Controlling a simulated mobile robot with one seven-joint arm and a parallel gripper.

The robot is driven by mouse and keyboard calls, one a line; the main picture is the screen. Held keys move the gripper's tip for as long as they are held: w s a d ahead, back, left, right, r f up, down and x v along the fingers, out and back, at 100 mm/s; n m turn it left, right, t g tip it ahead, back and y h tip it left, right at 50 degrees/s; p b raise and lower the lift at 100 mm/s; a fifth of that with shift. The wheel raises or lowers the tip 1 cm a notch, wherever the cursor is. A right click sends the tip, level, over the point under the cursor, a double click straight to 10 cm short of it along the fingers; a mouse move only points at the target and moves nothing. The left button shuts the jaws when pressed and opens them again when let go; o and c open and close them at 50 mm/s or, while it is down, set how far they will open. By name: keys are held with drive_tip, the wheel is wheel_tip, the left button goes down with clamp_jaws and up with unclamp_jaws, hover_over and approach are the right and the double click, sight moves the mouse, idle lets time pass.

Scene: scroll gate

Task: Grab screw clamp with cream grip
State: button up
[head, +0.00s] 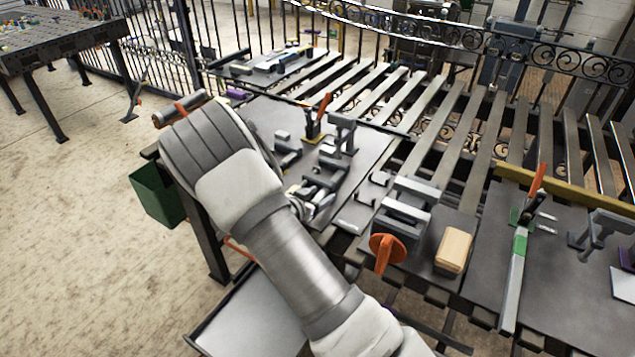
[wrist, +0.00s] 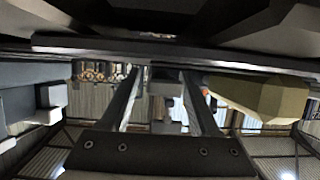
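I cannot pick out the screw clamp with the cream grip for certain. In the head view a small cream patch (head: 293,189) shows among grey parts beside my wrist, partly hidden by my arm. A grey clamp (head: 341,136) stands upright on the dark plate behind it, and another grey clamp (head: 603,232) stands at the far right; no cream grip shows on either. My gripper (wrist: 160,76) shows in the wrist view with its two dark fingers apart. Grey parts show between and beyond the fingers, and I cannot tell whether they touch. In the head view my fingers are mostly hidden.
A grey vise (head: 402,220) with an orange handle and a tan block (head: 453,250) stand right of my arm. A clamp with an orange lever (head: 315,121) stands on the dark plate. The table top is slatted with gaps. A green bin (head: 157,193) hangs at the left edge.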

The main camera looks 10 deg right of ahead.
clamp_jaws()
idle(1.2)
drive_tip(key=shift+r, duration=0.1)
